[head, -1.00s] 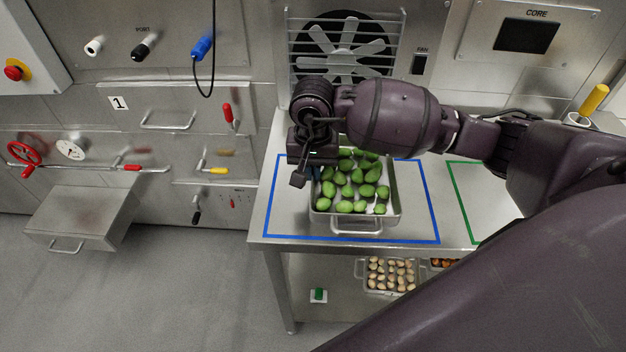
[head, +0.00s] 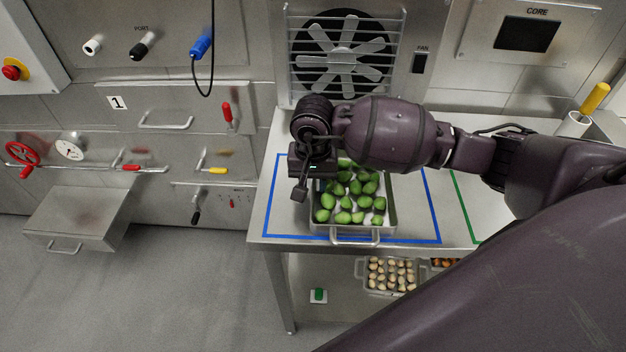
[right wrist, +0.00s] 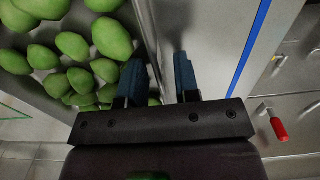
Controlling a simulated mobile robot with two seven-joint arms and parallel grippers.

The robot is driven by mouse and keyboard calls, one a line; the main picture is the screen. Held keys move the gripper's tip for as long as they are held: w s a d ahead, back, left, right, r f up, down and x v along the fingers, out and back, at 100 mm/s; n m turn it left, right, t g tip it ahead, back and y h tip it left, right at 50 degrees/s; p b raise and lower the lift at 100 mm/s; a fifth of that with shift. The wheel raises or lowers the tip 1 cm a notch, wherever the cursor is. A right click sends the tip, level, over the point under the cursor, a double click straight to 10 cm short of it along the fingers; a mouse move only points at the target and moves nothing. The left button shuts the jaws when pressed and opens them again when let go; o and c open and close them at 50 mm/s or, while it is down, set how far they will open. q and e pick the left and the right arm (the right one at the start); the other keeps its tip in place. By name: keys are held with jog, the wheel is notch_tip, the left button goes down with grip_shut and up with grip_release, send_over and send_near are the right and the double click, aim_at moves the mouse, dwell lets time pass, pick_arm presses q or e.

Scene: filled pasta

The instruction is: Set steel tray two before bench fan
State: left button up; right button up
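A steel tray (head: 391,225) of green filled pieces stands on the bench inside the blue outline (head: 420,242), in front of the bench fan (head: 345,58). Its front handle faces me. No number shows on it. My right gripper (head: 301,197) is at the tray's left side. In the right wrist view, its two blue fingers (right wrist: 162,78) are apart, one on each side of the tray wall (right wrist: 148,35), with a gap beside the wall. My right forearm hides part of the tray's back. My left gripper is not in view.
A steel tray of pale pieces (head: 390,275) and part of another with orange-brown pieces (head: 443,264) are on the lower shelf. A green outline (head: 463,205) marks the bench to the right. A yellow-handled tool (head: 596,97) stands at the far right.

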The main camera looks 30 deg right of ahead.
jog(key=shift+r, duration=0.25)
pick_arm(q)
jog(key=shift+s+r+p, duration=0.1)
jog(key=shift+p, duration=0.2)
pick_arm(e)
notch_tip(320, 180, up, 12)
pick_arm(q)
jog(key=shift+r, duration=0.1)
pick_arm(e)
jog(key=shift+f, duration=0.1)
